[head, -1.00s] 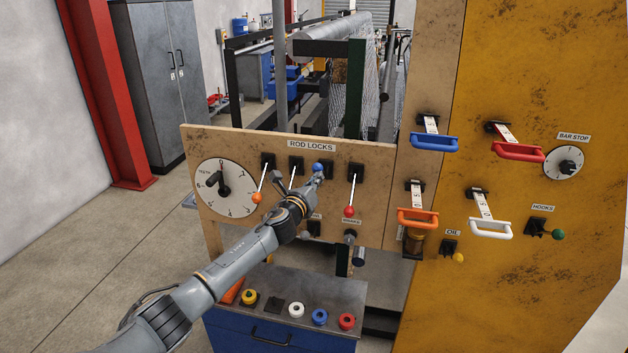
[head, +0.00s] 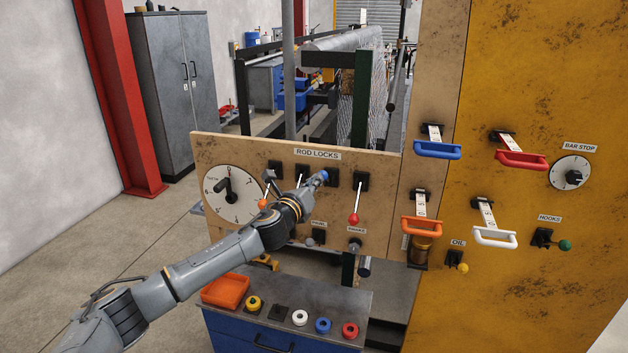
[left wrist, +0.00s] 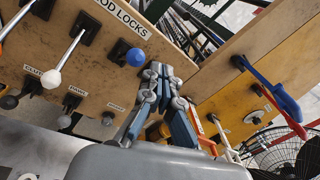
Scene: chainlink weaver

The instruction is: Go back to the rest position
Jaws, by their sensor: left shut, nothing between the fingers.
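My left gripper (head: 312,184) is shut and empty in front of the ROD LOCKS panel (head: 384,170). In the head view its tip overlaps the edge of the blue lever knob (head: 323,175). In the left wrist view the shut fingers (left wrist: 166,78) lie to the right of the blue knob (left wrist: 136,57), with a small gap in the picture. The orange-knobbed lever (head: 263,204) and red-knobbed lever (head: 354,219) hang down. The white knob is hidden by my arm in the head view but shows in the left wrist view (left wrist: 51,79). My right gripper is not in view.
A dial (head: 233,196) is left of the levers. Blue (head: 437,151), red (head: 521,160), orange (head: 421,224) and white (head: 494,237) handles stick out at right. A blue cabinet (head: 232,328) with an orange tray (head: 225,291) stands below my arm. Open floor lies left.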

